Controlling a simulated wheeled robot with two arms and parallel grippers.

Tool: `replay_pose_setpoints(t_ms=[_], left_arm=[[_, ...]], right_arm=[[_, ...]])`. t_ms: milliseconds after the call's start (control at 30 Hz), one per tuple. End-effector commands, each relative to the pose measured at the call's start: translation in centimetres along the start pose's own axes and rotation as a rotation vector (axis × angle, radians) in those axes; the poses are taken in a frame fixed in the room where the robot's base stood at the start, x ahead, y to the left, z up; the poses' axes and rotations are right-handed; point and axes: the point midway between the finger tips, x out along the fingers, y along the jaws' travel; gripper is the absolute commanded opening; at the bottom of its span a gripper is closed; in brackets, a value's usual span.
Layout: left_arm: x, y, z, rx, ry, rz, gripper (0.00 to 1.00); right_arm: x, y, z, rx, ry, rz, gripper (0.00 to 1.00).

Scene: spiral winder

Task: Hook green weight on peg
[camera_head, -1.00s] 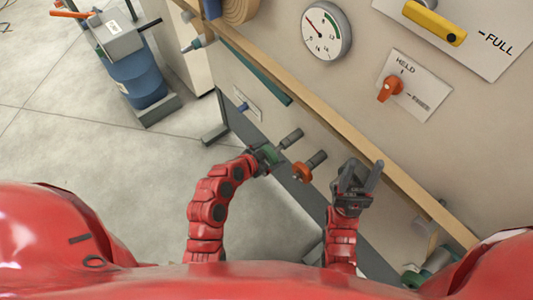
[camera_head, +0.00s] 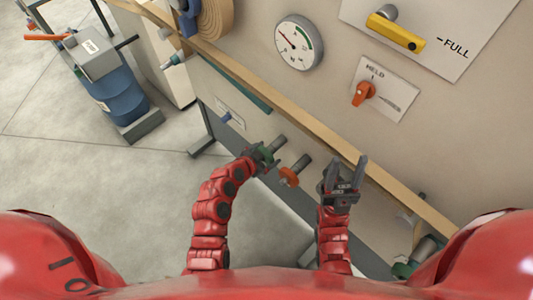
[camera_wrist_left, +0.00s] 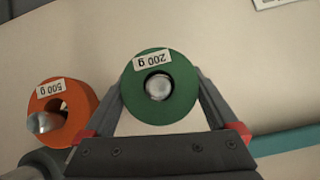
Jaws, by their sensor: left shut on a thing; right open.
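My left gripper (camera_head: 264,157) is shut on the green weight (camera_head: 258,151), a ring labelled 200 g in the left wrist view (camera_wrist_left: 136,103). A peg's round silver end (camera_wrist_left: 158,87) shows through the ring's hole. I cannot tell whether the ring is around the peg or just in front of it. In the head view a grey peg (camera_head: 279,141) reaches from the panel to the green weight. The orange 500 g weight (camera_wrist_left: 80,104) is on the neighbouring peg, whose end sticks out; it also shows in the head view (camera_head: 289,177). My right gripper (camera_head: 343,178) is open and empty.
A wooden rail (camera_head: 330,140) runs diagonally along the panel above the pegs. A gauge (camera_head: 299,42), an orange switch (camera_head: 363,94) and a yellow handle (camera_head: 395,31) are higher up. A blue drum (camera_head: 117,95) stands at the left on open floor.

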Motion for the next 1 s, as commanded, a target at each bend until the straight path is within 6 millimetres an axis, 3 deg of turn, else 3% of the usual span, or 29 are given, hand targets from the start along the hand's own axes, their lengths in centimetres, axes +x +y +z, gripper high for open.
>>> replay_pose_setpoints(t_ms=[67,467,667,1000], left_arm=[[0.0,0.0,-0.1,0.000,0.001,0.000,1.00],[-0.8,0.0,0.2,-0.002,-0.001,-0.001,1.00],[-3.7,-0.1,0.2,0.001,0.000,-0.005,1.00],[-10.5,-0.2,0.1,-0.001,0.003,-0.009,1.00]], right_arm=[[0.0,0.0,0.0,0.000,0.000,0.000,0.50],[-0.2,0.0,0.0,0.000,0.000,0.000,0.50],[-0.8,0.0,0.1,0.000,0.000,0.000,0.50],[-2.2,-0.1,0.4,0.000,0.000,0.000,0.50]])
